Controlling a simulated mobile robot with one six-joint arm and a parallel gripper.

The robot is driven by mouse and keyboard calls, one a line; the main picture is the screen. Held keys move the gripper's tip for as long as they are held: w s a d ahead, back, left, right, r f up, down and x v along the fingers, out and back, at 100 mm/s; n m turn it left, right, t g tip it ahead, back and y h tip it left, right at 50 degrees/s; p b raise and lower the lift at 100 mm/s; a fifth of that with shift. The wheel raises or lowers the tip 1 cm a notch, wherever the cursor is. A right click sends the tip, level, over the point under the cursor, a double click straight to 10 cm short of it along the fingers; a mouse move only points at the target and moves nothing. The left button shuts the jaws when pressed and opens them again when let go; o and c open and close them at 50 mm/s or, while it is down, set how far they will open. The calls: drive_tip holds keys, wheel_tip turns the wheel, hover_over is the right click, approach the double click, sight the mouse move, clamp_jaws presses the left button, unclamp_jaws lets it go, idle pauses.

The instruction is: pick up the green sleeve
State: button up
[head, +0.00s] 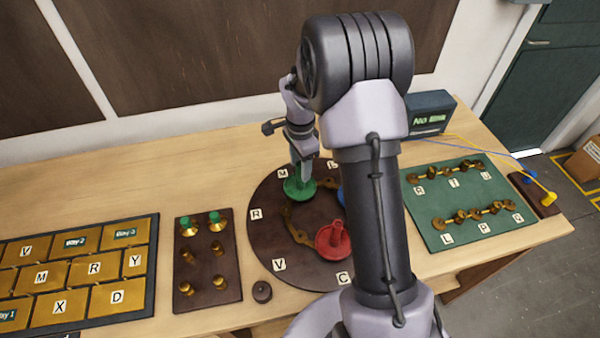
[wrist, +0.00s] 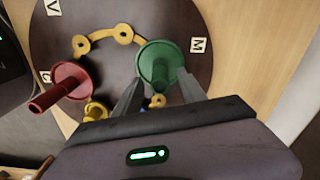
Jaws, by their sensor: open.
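The green sleeve (head: 297,186), a round flange with a stem, stands upright on the dark round board (head: 262,228) near the M label. It also shows in the wrist view (wrist: 157,58), with its stem toward the camera. My gripper (head: 306,176) points down at the green sleeve. In the wrist view my gripper (wrist: 157,85) is open, with one finger on each side of the stem. Whether either finger touches it I cannot tell. My fingers and arm hide part of the board.
A red sleeve (head: 331,240) stands on the board's near side. A blue part (head: 341,196) is mostly hidden behind my arm. A brown block (head: 208,262) with brass posts and green-topped pieces lies left, a green mat (head: 462,206) right. A small dark knob (head: 262,291) stands in front.

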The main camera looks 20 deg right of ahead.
drive_tip(key=shift+f, duration=0.45)
drive_tip(key=shift+r, duration=0.15)
drive_tip(key=shift+c, duration=0.7)
clamp_jaws()
